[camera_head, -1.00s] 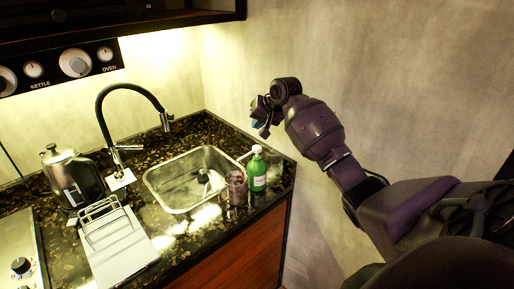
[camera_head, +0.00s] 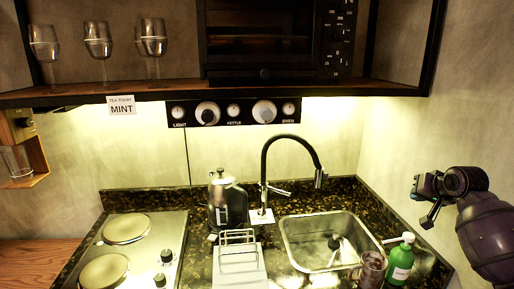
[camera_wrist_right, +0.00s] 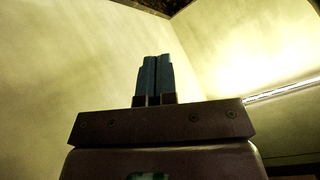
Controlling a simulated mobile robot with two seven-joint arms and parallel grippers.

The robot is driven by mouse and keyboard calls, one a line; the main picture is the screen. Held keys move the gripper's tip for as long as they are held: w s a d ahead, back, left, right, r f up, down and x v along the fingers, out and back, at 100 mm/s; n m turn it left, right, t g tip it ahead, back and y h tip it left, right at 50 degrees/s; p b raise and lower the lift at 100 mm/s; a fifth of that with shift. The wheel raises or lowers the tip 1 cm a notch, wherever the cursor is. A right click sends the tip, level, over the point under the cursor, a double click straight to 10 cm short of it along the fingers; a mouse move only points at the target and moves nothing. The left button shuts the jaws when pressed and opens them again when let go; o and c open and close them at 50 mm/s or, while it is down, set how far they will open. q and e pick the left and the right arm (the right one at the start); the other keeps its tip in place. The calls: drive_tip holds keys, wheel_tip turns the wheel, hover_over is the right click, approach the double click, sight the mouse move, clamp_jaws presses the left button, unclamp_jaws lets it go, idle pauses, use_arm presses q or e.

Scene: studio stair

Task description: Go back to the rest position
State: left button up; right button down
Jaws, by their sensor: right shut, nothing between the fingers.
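My right gripper (camera_head: 428,200) is raised at the right of the head view, above and to the right of the sink, clear of the counter. In the right wrist view its two blue fingers (camera_wrist_right: 154,80) are together with nothing between them. My left gripper is in neither view.
The sink (camera_head: 290,240) holds a dark-headed utensil (camera_head: 334,243). A green bottle (camera_head: 401,262) and a glass (camera_head: 372,270) stand right of it. A kettle (camera_head: 228,205), rack (camera_head: 238,265) and hob (camera_head: 145,240) are left. A shelf (camera_head: 150,92) with glasses hangs above.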

drive_tip(key=s+a+f+n+t+b, duration=0.1)
drive_tip(key=s+a+f+n+t, duration=0.65)
drive_tip(key=a+f, duration=0.7)
drive_tip(key=s+a+f+g, duration=0.2)
drive_tip(key=s+f, duration=0.4)
drive_tip(key=s, duration=0.3)
drive_tip(key=s+a+f+m+g+b, duration=0.1)
drive_tip(key=s+a+f+g, duration=0.1)
drive_tip(key=s+f, duration=0.5)
drive_tip(key=s+a+f+g+b, duration=0.1)
drive_tip(key=s+f, duration=0.5)
drive_tip(key=s, duration=0.7)
drive_tip(key=shift+a+f+g+h, duration=0.3)
drive_tip(key=shift+a+g, duration=0.15)
drive_tip(key=shift+a, duration=0.2)
drive_tip(key=c, duration=1.8)
unclamp_jaws()
drive_tip(key=shift+m, duration=0.25)
drive_tip(key=shift+c, duration=0.2)
